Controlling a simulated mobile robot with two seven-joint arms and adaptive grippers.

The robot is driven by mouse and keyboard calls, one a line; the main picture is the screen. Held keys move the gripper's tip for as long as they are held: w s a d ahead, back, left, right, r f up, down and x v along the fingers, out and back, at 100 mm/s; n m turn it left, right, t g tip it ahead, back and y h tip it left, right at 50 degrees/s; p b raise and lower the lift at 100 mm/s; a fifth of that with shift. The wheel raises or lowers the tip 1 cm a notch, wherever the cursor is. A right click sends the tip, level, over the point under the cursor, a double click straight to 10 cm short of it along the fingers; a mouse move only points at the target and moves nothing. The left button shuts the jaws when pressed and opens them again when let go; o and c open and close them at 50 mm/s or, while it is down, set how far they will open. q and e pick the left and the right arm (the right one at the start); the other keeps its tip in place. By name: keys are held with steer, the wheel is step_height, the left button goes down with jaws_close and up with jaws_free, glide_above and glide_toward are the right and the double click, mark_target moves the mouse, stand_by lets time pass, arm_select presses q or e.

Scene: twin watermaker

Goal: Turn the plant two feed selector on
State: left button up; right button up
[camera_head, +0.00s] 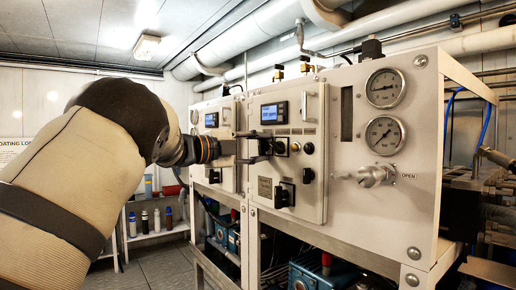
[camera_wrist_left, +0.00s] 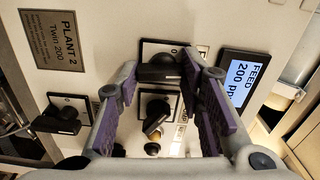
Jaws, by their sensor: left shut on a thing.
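The plant two panel (camera_head: 315,203) carries a lit display (camera_head: 273,112), which reads FEED in the left wrist view (camera_wrist_left: 245,82), and a "PLANT 2 Twin 200" plate (camera_wrist_left: 54,40). The feed selector is a black handle (camera_wrist_left: 160,71) on a square plate, lying crosswise in the left wrist view. My left gripper (camera_head: 262,148) reaches the panel below the display. Its purple-padded fingers (camera_wrist_left: 160,76) stand either side of the handle and are shut on it. In the head view the fingers mostly hide the selector. My right gripper is in neither view.
Other black selectors sit close by: one beside the fingers (camera_wrist_left: 155,116) and one lower (camera_head: 285,194). Two gauges (camera_head: 384,136) and an OPEN valve (camera_head: 372,176) are to the right. A similar panel (camera_head: 226,180) stands behind my gripper. Pipes run overhead.

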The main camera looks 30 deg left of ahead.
arm_select(q)
steer(key=shift+m, duration=0.6)
steer(key=o, duration=1.2)
steer(key=shift+c, duration=0.2)
steer(key=v, duration=1.2)
